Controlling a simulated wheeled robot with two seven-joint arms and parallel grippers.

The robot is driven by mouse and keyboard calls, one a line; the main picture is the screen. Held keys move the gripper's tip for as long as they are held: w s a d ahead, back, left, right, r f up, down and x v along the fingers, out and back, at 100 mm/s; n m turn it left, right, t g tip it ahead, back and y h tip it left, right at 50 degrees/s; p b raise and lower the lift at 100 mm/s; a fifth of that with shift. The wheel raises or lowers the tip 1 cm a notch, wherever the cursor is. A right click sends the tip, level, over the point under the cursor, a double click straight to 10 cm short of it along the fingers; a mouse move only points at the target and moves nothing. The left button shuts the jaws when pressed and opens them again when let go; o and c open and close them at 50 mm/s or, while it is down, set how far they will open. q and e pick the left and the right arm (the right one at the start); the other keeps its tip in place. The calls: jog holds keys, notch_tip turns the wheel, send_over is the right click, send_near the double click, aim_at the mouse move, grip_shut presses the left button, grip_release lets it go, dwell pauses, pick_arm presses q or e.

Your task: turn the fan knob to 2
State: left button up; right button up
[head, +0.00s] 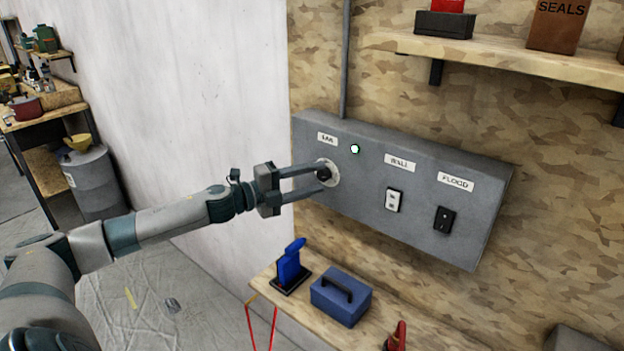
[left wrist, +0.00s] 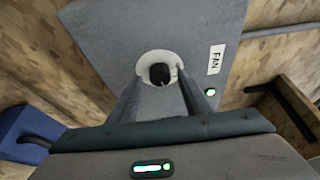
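The fan knob (head: 324,174) is a small dark knob on a pale round dial, at the left end of a grey wall box (head: 350,207). The FAN label (head: 327,139) is above it. In the left wrist view the knob (left wrist: 160,74) sits mid-dial, and the FAN label (left wrist: 215,60) is to its right. My left gripper (head: 320,178) is open, its two fingers reaching to the dial on either side of the knob. In the left wrist view gaps show between knob and fingers. The dial's numbers are not readable. My right gripper is not in view.
A lit green lamp (head: 354,149) is right of the dial. A white switch (head: 394,200) and a black switch (head: 444,219) are further right on the box. Below, a bench (head: 262,281) holds a blue toolbox (head: 341,296) and a blue tool (head: 290,266). A shelf (head: 490,55) is above.

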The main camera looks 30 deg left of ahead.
pick_arm(q)
jog(key=shift+s+a, duration=0.1)
jog(key=shift+s, duration=0.05)
jog(key=shift+f+b+v, duration=0.25)
jog(key=shift+b+v, duration=0.6)
jog(key=shift+v, duration=0.15)
jog(key=b+v, duration=0.1)
jog(key=v, duration=1.4)
jog(key=shift+r+b, duration=0.2)
jog(key=shift+b, duration=0.2)
dwell(0.6)
